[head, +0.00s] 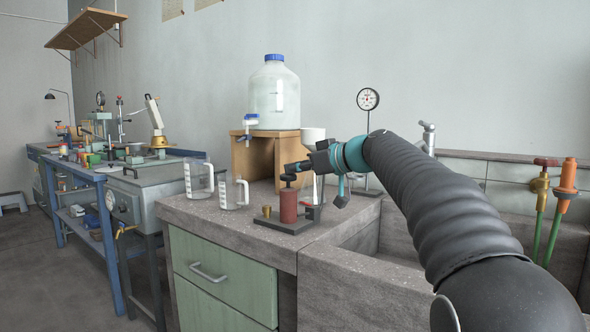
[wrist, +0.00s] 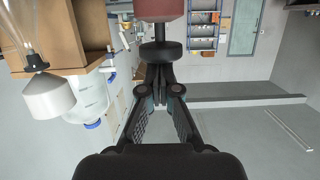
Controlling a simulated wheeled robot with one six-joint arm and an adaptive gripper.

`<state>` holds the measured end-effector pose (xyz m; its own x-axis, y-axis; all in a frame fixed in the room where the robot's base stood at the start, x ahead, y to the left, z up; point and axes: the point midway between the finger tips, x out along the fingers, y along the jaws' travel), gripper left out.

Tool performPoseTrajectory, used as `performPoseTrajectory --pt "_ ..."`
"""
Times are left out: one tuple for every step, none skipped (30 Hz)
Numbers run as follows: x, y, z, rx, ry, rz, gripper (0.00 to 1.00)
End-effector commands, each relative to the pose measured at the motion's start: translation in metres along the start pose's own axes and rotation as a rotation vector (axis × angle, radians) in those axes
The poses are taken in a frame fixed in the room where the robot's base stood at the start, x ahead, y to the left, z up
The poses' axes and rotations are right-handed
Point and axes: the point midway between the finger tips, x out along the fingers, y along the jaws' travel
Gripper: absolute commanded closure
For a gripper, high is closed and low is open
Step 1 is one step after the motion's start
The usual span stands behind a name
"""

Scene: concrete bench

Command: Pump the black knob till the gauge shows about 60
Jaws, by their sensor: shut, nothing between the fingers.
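The black knob (head: 288,178) sits on a thin rod above a dark red pump cylinder (head: 289,207) on a dark base on the bench. The knob also shows in the wrist view (wrist: 158,51), just beyond my fingertips, with its rod and the cylinder (wrist: 158,8) above it in the picture. My gripper (head: 291,168) is shut and empty, its tips right at the top of the knob; I cannot tell if they touch it. It also shows in the wrist view (wrist: 163,88). The round gauge (head: 368,99) stands on a thin post behind my arm; its reading is too small to tell.
Two clear beakers (head: 199,178) (head: 234,191) stand left of the pump. A blue-capped jug (head: 274,95) rests on a wooden stand (head: 252,158) behind. A sink (head: 385,285) lies to the right, with a tap (head: 428,136). A small brass piece (head: 266,211) is beside the pump.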

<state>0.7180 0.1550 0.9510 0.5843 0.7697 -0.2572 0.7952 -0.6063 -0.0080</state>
Motion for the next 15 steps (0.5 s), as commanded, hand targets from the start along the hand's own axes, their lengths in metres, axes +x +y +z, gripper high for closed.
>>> performPoseTrajectory --pt "-0.003 0.000 -0.013 -0.001 0.000 0.001 1.00" --pt "-0.005 0.000 -0.019 -0.002 0.001 0.001 1.00" --pt "-0.007 0.000 -0.028 -0.003 0.003 0.001 1.00" --pt "-0.009 -0.001 -0.034 -0.004 0.003 0.002 1.00" --pt "-0.011 -0.001 -0.039 -0.004 0.004 0.002 1.00" --pt "-0.021 0.000 -0.030 -0.002 0.004 0.005 1.00" --pt "-0.028 0.000 -0.029 -0.003 0.005 0.005 1.00" --pt "-0.035 0.000 -0.029 -0.003 0.006 0.006 1.00" --pt "-0.043 0.000 -0.029 -0.003 0.006 0.006 1.00" --pt "-0.050 0.000 -0.030 -0.004 0.007 0.006 1.00" --pt "-0.056 0.000 -0.030 -0.004 0.007 0.006 1.00" --pt "-0.064 -0.001 -0.030 -0.003 0.007 0.005 1.00" --pt "-0.069 0.000 -0.030 -0.003 0.007 0.005 1.00" --pt "-0.074 0.000 -0.030 -0.003 0.007 0.005 1.00" --pt "-0.081 -0.001 -0.030 -0.003 0.007 0.005 1.00"
